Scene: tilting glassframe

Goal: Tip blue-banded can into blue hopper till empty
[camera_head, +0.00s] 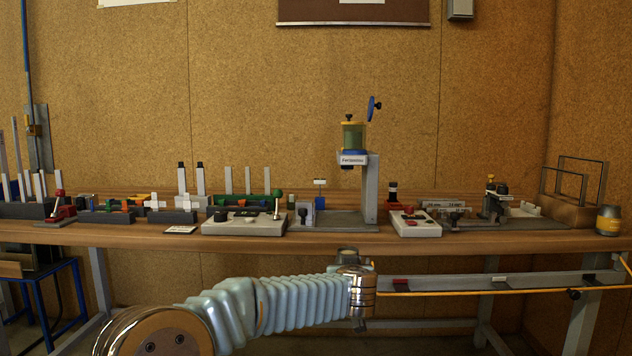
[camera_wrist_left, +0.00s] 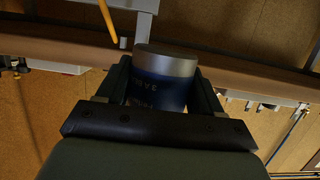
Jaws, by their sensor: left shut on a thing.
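My left gripper (camera_wrist_left: 163,80) is shut on the blue-banded can (camera_wrist_left: 160,88). In the left wrist view the can sits between the two fingers, with a silver end and a dark blue band with faint lettering. My right gripper is out of view.
A yellow-banded can (camera_head: 608,219) stands at the right end. A rail (camera_head: 470,284) runs below the bench's front edge.

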